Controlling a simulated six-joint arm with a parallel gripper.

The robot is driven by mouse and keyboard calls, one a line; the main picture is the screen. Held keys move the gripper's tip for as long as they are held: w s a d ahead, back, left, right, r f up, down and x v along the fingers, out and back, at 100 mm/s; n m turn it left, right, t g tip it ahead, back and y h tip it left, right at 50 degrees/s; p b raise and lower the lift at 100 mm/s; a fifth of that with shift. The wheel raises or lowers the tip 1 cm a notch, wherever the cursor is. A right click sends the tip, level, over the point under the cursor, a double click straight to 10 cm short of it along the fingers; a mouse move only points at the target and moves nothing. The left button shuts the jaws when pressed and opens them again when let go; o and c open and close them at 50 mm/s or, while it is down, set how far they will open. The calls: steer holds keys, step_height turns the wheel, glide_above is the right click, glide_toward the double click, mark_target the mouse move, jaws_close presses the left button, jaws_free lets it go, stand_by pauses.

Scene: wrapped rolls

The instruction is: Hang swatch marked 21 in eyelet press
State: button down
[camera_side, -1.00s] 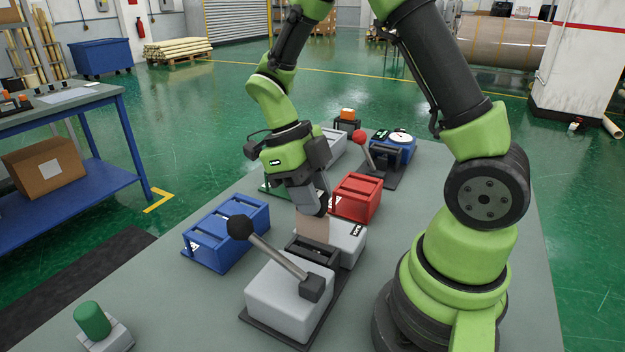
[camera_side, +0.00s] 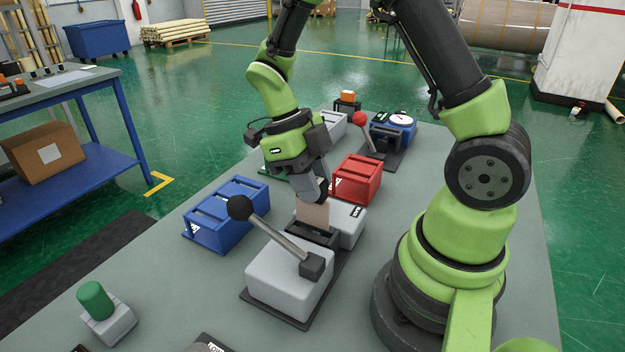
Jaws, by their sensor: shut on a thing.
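My gripper (camera_side: 318,190) is shut on a light tan swatch (camera_side: 313,215), which hangs down below the fingers. Any number on the swatch cannot be read here. The swatch is just above and behind the dark slot of a grey press (camera_side: 288,277) with a long black-knobbed lever (camera_side: 272,236). From this angle I cannot tell whether its lower edge is inside the slot. A second lever device (camera_side: 380,150), with a red knob and a blue body with a dial, stands at the far end of the table.
A blue divided bin (camera_side: 226,215) is left of the press and a red bin (camera_side: 357,179) is behind it. A light grey box (camera_side: 345,224) with a dark label stands close beside the swatch. A green cylinder on a grey block (camera_side: 97,300) sits front left.

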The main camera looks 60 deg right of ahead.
mark_target(318, 227)
steer(key=shift+f, duration=3.3)
steer(key=c, duration=0.8)
jaws_free()
steer(key=shift+r, duration=0.1)
steer(key=v, duration=0.9)
steer(key=shift+r, duration=0.35)
